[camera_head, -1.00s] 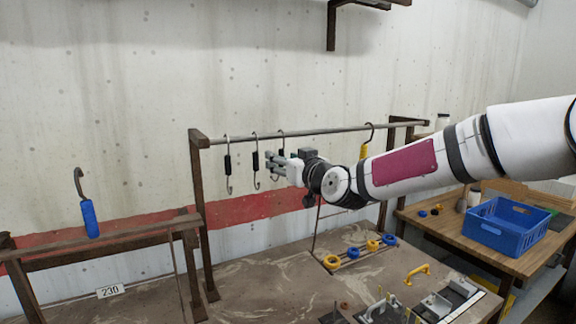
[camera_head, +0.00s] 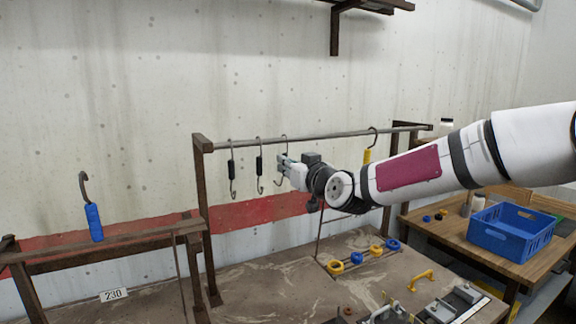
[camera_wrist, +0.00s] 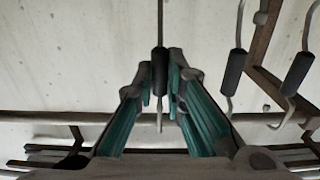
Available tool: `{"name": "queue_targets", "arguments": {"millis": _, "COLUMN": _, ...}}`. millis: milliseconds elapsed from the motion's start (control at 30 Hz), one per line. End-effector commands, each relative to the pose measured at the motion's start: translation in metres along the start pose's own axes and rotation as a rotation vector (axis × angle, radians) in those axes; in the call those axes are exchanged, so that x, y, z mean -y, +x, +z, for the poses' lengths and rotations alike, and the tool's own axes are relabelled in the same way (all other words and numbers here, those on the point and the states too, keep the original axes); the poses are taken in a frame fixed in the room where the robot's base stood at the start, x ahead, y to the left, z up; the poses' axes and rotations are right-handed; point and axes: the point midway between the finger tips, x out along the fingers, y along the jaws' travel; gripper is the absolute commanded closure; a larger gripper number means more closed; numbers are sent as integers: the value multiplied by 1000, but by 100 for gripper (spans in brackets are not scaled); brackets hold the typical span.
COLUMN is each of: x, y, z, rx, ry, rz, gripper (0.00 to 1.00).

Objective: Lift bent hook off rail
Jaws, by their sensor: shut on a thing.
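Several metal hooks with dark sleeves hang from the rail (camera_head: 330,134). My gripper (camera_head: 282,163) is shut on one dark-sleeved hook (camera_wrist: 160,70), the third from the left on the rail. The wrist view shows its sleeve between my gripper's fingertips (camera_wrist: 161,80). In the head view its upper rod still reaches the rail, and its lower curl shows below my fingers. Two other dark-sleeved hooks hang to its left, one nearer (camera_head: 259,160) and one farther (camera_head: 232,170). I cannot tell from its shape whether the held hook is bent.
A yellow-handled hook (camera_head: 367,156) hangs at the rail's right, behind my arm. A blue-handled hook (camera_head: 94,222) is at the left low rack. Below are yellow and blue rings (camera_head: 357,257) and a yellow handle (camera_head: 421,279). A blue crate (camera_head: 512,230) stands on the right table.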

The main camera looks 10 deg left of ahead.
Motion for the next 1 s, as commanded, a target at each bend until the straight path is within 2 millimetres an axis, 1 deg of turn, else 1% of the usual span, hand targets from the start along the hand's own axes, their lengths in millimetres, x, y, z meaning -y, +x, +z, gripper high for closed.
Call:
{"name": "queue_targets", "arguments": {"millis": 500, "x": 0, "y": -1, "z": -20, "rx": 0, "ry": -1, "rz": 0, "gripper": 100}}
{"name": "queue_targets", "arguments": {"millis": 833, "x": 0, "y": -1, "z": -21, "rx": 0, "ry": 0, "rz": 0, "gripper": 100}}
{"name": "queue_targets", "arguments": {"millis": 1000, "x": 0, "y": -10, "z": -22, "rx": 1, "ry": 0, "rz": 1, "gripper": 100}}
